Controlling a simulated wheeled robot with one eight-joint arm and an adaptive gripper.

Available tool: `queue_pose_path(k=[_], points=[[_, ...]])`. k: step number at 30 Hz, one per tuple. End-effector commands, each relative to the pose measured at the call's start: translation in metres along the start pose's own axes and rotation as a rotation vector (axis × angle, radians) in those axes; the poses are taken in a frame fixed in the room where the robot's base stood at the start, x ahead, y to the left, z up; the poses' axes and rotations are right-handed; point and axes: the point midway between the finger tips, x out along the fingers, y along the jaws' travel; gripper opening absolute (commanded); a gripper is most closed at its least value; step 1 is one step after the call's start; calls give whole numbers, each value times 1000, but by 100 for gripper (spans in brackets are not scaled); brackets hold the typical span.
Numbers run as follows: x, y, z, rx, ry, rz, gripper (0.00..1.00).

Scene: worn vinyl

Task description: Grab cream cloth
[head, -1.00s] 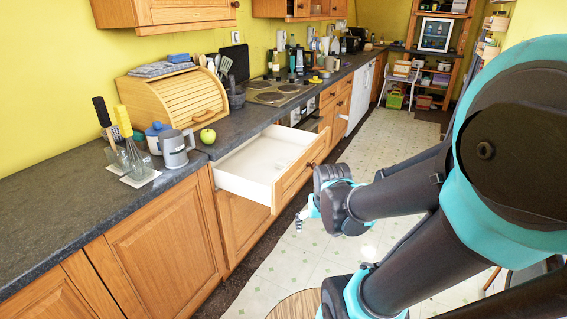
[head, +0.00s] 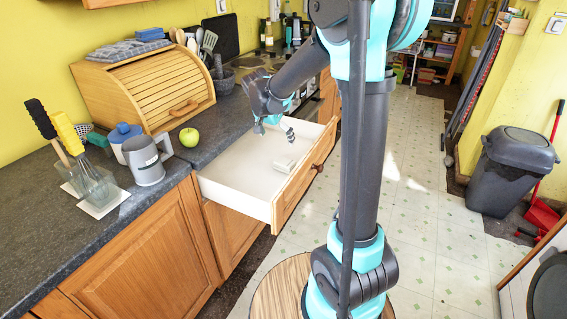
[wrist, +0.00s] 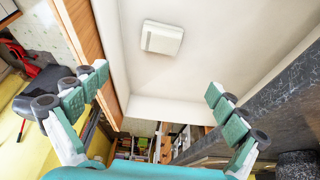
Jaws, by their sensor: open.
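A small cream folded cloth (head: 284,164) lies on the floor of the open white drawer (head: 238,178), towards its front wall. It also shows in the wrist view as a pale flat block (wrist: 162,38), ahead of the fingers. My gripper (head: 274,129) hangs above the drawer, over its back part, with its fingers spread. In the wrist view my gripper (wrist: 155,87) has a wide empty gap between its teal fingers, and the cloth is apart from both.
The countertop (head: 180,200) runs along the drawer's back side. A dark bin (head: 510,170) is on the right. The floor between is mostly clear.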

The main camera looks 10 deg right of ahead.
Motion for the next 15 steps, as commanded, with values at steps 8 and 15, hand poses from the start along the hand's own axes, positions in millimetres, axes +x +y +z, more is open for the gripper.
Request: queue_pose_path(k=[8,15], points=[[56,0,0,1,0,-1,97],[92,0,0,-1,0,-1,97]])
